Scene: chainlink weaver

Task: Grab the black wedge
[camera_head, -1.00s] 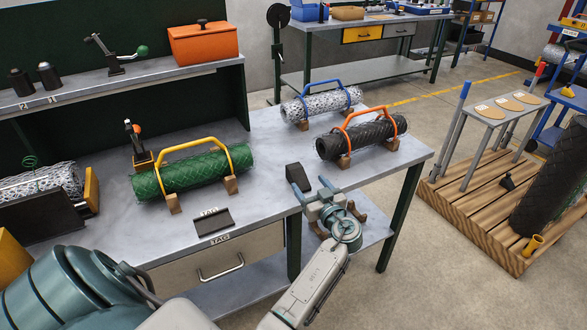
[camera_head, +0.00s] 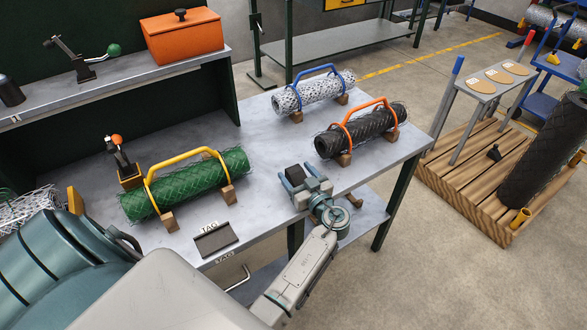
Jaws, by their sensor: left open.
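The black wedge (camera_head: 295,173) is a small dark block on the grey bench top, near its front edge, between the green roll and the black roll. My left gripper (camera_head: 297,178) reaches over the bench from the front. Its two blue-grey fingers are open and stand on either side of the wedge. I cannot tell whether either finger touches it. The gripper body hides the near part of the wedge. My right gripper is not in view.
A green mesh roll with a yellow handle (camera_head: 188,184) lies left on wooden blocks. A black roll with an orange handle (camera_head: 362,131) lies close behind to the right. A white mesh roll (camera_head: 312,91) is farther back. A dark tag plate (camera_head: 214,239) lies in front.

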